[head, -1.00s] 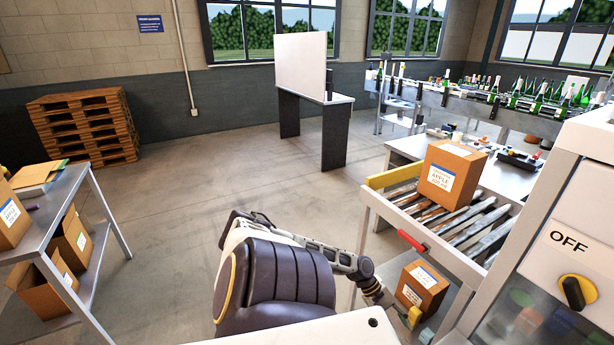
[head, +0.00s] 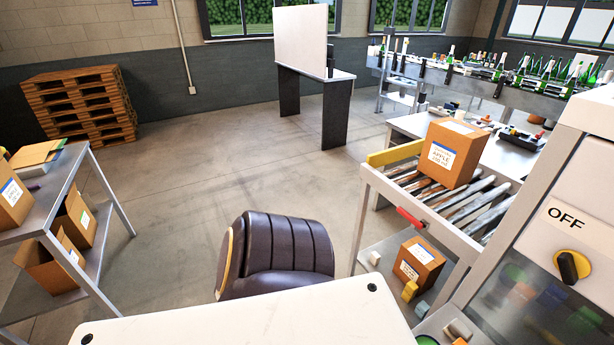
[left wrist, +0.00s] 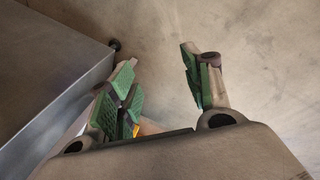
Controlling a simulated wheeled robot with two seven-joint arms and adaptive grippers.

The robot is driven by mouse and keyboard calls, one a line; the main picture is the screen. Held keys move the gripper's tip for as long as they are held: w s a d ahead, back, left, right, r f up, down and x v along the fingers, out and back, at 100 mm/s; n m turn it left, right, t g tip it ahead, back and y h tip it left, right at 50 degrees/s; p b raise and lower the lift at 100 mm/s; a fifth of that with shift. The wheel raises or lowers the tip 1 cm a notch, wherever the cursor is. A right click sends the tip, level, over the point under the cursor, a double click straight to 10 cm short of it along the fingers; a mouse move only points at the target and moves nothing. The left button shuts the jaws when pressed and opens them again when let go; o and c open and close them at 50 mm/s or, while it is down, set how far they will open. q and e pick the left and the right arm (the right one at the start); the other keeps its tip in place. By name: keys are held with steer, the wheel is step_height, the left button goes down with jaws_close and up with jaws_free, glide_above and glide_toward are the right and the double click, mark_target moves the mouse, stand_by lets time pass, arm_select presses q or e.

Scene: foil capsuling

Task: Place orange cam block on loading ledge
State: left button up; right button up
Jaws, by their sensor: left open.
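My left gripper (left wrist: 165,90) is open in the left wrist view, with green pads on its fingers and bare floor between and beyond them. A small orange-yellow patch (left wrist: 150,128) shows behind the left finger, mostly hidden; I cannot tell what it belongs to. In the head view a small yellow-orange block (head: 409,291) stands by the carton on the shelf under the roller conveyor. I cannot tell whether it is the cam block. Neither gripper shows in the head view. I cannot pick out the loading ledge with certainty.
A carton (head: 453,152) sits on the roller conveyor (head: 470,208), another carton (head: 420,262) below it. A machine with an OFF knob (head: 572,266) stands at right. A metal table (head: 48,205) with cartons stands at left. A grey metal surface (left wrist: 45,65) lies beside my left gripper.

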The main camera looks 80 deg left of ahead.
arm_select(q)
steer(key=s+d+f+m+g+y, duration=0.1)
steer(key=s+d+f+m, duration=0.55)
steer(key=s+f, duration=0.25)
steer(key=s+d+f+m, duration=0.2)
steer(key=s+d+m, duration=0.1)
steer(key=d, duration=0.5)
steer(key=s+d+f+m+g, duration=0.1)
steer(key=s+d+f+m, duration=0.2)
steer(key=d, duration=0.5)
steer(key=s+m, duration=0.1)
steer(key=s, duration=0.1)
steer(key=shift+s+d, duration=0.15)
steer(key=shift+s, duration=0.25)
